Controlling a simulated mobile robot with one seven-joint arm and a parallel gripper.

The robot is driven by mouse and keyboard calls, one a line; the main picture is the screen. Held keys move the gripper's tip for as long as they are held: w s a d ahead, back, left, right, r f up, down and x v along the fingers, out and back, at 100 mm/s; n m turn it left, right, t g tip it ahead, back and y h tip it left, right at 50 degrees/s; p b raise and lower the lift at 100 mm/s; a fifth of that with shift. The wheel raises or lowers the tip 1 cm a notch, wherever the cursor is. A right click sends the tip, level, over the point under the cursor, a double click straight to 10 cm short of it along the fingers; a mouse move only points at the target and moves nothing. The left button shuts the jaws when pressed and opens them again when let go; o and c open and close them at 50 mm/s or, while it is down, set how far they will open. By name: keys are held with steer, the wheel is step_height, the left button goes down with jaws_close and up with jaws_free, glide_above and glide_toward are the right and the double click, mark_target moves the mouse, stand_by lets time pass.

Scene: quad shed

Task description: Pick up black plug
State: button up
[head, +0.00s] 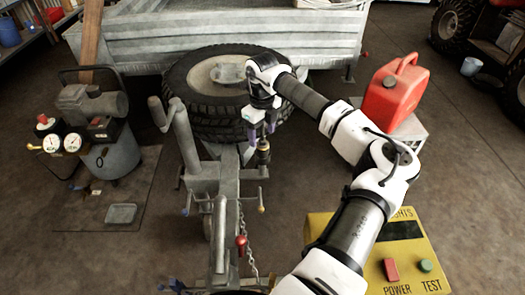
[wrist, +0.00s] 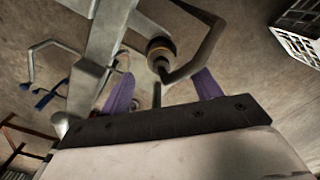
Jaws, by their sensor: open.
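The black plug (head: 263,150) shows in the head view as a dark cylinder with a gold-coloured band, beside the grey trailer drawbar. It stands just below my gripper (head: 260,131). In the wrist view the plug (wrist: 161,50) is a dark round end with an orange-gold ring, seen beyond the gap between my purple fingers. My gripper (wrist: 163,88) is open, with the fingers apart and nothing clearly between them. A bent grey rod or cable runs beside the plug. Whether a finger touches the plug cannot be told.
The spare tyre (head: 190,85) lies behind my gripper, against the trailer (head: 230,35). A red fuel can (head: 395,90) stands on a crate at the right. A yellow control box (head: 420,265) is at the front right. A compressor (head: 95,115) stands at the left.

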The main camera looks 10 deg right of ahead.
mark_target(263, 139)
step_height(263, 139, down, 4)
steer(key=shift+r, duration=0.1)
steer(key=c, duration=1.1)
steer(key=shift+d+r, duration=0.1)
steer(key=shift+r, duration=0.1)
step_height(263, 139, up, 20)
steer(key=shift+f+p, duration=0.15)
steer(key=shift+p, duration=0.85)
